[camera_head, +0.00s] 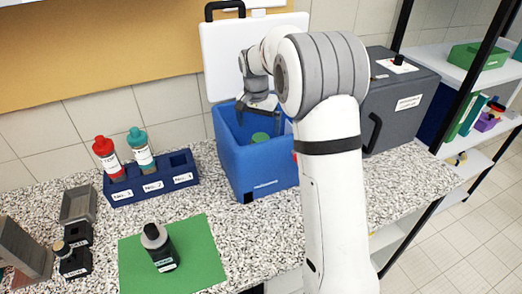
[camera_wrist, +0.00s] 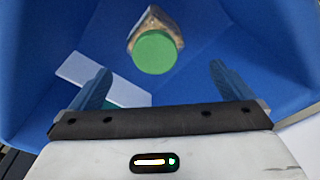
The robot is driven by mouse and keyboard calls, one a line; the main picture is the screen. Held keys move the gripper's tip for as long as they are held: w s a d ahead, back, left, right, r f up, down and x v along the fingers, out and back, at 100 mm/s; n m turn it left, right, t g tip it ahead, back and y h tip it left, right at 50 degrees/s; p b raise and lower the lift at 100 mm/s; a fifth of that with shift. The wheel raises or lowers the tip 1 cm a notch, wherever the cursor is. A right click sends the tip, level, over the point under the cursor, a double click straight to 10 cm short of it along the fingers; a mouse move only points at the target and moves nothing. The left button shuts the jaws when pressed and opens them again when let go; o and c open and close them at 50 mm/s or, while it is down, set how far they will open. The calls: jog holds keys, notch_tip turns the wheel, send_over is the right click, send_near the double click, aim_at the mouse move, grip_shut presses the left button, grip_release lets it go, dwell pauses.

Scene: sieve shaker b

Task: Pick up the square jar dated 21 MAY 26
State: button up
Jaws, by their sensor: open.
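A jar with a round green lid (camera_wrist: 155,52) stands inside the blue box (camera_wrist: 270,50) in the wrist view. Its body is clear with pale brown contents and looks square-cornered. No date can be read on it. In the head view only its green lid (camera_head: 260,138) shows inside the blue box (camera_head: 265,180). My gripper (camera_head: 260,108) points down into the open top of the box. In the wrist view its fingers (camera_wrist: 160,75) are spread and empty, with the jar ahead of the gap between them, not between the fingers.
A white slab (camera_wrist: 82,70) lies in the box. The box's white lid (camera_head: 222,60) stands open behind. A dark grey machine (camera_head: 400,95) is at right. A blue rack (camera_head: 150,185) with two bottles and a green mat (camera_head: 200,245) with a dark bottle (camera_head: 160,250) are at left.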

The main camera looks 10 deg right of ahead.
aim_at(261, 137)
jog(key=shift+s+d+f+p, duration=0.15)
jog(key=shift+s+f+p, duration=0.15)
jog(key=shift+f, duration=0.4)
jog(key=shift+w+d+f+p, duration=0.15)
jog(key=shift+f+p, duration=0.25)
jog(key=shift+f, duration=1)
jog(key=shift+w+f+p, duration=0.1)
jog(key=shift+f+p, duration=0.3)
jog(key=shift+f, duration=0.95)
jog(key=c, duration=1.1)
jog(key=shift+r, duration=0.1)
jog(key=shift+c, duration=0.2)
